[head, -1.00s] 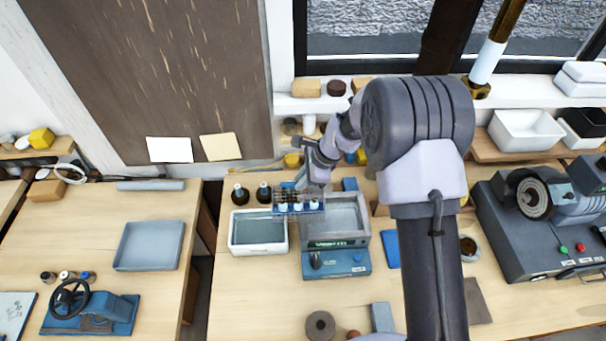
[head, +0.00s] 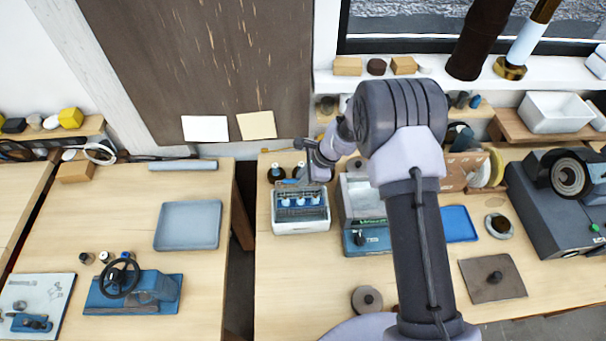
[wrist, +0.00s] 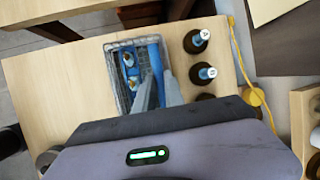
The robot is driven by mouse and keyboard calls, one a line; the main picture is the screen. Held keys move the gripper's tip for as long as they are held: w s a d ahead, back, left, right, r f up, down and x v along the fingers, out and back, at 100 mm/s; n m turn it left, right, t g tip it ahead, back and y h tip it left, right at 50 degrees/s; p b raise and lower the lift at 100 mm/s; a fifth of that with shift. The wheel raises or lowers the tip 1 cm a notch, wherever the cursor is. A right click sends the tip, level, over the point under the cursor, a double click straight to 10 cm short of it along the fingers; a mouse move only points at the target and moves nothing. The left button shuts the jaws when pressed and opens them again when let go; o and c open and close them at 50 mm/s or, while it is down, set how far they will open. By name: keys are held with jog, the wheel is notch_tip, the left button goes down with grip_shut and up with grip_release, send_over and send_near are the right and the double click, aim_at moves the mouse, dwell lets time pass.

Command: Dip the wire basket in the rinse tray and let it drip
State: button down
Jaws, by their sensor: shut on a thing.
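The wire basket (head: 301,208) is a grey mesh box with several blue-and-white parts inside. It is within the outline of the white rinse tray (head: 300,226), whose front wall shows below it. I cannot tell how deep the basket sits or whether it touches the liquid, which is hidden. My gripper (head: 312,180) is above the basket's back right side. In the wrist view the basket (wrist: 126,78) lies under my gripper (wrist: 160,96), whose fingers are shut on its blue handle bar (wrist: 154,58). The fingertips are partly hidden in the head view.
A grey-and-blue tank unit (head: 366,240) stands close to the right of the tray. Dark bottles (wrist: 200,73) stand beside the basket, behind the tray in the head view. A yellow cord (wrist: 240,62) runs near them. The bench in front of the tray (head: 295,265) is clear.

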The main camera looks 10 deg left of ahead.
aim_at(303, 193)
notch_tip(303, 193, down, 9)
jog(key=b, duration=0.8)
jog(key=shift+a, duration=0.1)
dwell(1.6)
jog(key=shift+r+p, duration=2.85)
jog(key=shift+r, duration=1.4)
jog(key=shift+r, duration=0.15)
notch_tip(303, 193, up, 4)
jog(key=shift+f+p, duration=0.1)
jog(key=shift+p, duration=1.15)
jog(key=shift+f, duration=0.1)
